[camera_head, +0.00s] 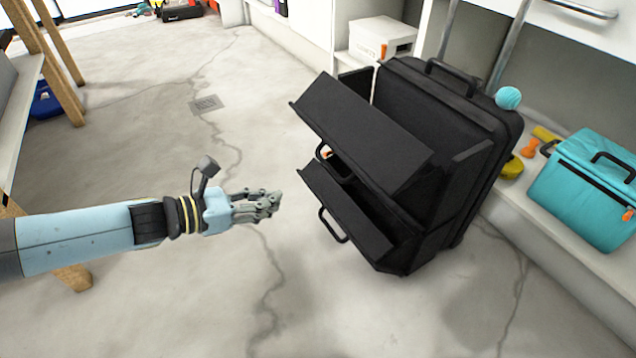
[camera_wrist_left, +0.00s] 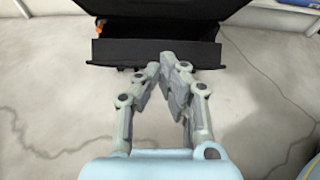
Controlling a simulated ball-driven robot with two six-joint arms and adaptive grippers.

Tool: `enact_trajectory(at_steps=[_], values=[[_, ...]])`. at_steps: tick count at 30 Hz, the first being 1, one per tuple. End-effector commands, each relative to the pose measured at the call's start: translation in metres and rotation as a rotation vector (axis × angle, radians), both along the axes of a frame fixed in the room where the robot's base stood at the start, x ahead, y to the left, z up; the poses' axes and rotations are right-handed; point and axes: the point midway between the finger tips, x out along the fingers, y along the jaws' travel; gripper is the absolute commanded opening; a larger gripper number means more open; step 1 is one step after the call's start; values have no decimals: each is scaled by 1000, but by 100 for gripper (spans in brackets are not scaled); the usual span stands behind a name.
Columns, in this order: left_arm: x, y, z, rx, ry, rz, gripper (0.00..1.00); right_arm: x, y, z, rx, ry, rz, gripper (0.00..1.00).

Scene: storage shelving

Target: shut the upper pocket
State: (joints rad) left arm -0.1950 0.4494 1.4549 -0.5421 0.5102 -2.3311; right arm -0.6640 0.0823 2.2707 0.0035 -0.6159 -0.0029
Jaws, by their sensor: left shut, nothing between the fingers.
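The black suitcase (camera_head: 455,110) stands upright on the floor, right of centre in the head view. Its upper pocket (camera_head: 360,125) is tilted outward and open. The lower pocket (camera_head: 345,212) below it also leans out, with a dark gap behind its front panel. My left gripper (camera_head: 274,204) is shut and empty, left of the lower pocket and apart from it. In the left wrist view the closed fingertips (camera_wrist_left: 174,64) point toward a black open pocket (camera_wrist_left: 150,52); I cannot tell surely which one. My right gripper is not in view.
A teal bag (camera_head: 580,195) and small orange and yellow items sit on the low ledge at right. A teal ball (camera_head: 508,98) shows by the suitcase's top corner. A white box (camera_head: 382,38) is behind. The floor (camera_head: 200,280) around my left arm is clear.

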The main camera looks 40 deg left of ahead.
Motion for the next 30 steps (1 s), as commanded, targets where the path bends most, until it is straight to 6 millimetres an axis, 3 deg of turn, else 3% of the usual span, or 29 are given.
enact_trajectory(at_steps=[3,12,15,21,30], values=[[15,-7,-9,0,1,0,0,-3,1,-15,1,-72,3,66],[62,-26,-25,-2,1,2,0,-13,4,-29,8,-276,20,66],[76,-32,-11,0,-5,0,0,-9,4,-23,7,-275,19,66],[91,-38,-3,-1,-3,1,0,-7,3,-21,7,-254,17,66],[92,-39,-3,-1,-1,1,0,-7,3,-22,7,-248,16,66]])
